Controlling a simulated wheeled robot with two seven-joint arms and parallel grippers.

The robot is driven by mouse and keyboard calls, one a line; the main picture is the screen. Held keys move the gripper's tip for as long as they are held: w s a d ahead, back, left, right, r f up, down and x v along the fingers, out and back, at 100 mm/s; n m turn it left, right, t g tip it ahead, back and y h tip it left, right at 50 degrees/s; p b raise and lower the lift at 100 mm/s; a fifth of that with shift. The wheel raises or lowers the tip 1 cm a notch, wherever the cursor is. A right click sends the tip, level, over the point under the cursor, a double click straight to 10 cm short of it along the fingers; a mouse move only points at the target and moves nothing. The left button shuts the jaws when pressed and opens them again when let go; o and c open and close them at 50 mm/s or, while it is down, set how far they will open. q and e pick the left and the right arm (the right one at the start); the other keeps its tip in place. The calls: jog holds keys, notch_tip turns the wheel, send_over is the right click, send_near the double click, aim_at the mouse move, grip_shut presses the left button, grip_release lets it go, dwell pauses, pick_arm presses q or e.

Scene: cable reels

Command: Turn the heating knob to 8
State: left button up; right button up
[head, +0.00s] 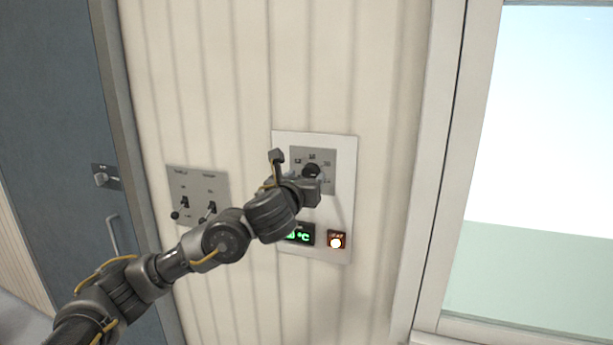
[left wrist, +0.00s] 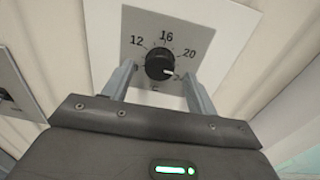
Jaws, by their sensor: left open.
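The heating knob (head: 311,171) is black and round on a grey dial plate (head: 327,181), set in a white wall panel. In the left wrist view the knob (left wrist: 160,62) has a white mark pointing right and slightly down, near a partly covered 24. In the head view my left arm covers part of the panel. My right gripper is not in view.
Below the dial are a green °C display (head: 301,235), partly hidden by my arm, and a lit orange button (head: 336,240). A grey plate with two toggle switches (head: 198,190) is left of the panel. A blue door (head: 50,110) stands at left, a window (head: 545,150) at right.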

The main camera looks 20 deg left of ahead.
pick_arm(q)
jog(key=shift+w, duration=0.9)
jog(key=c, duration=1)
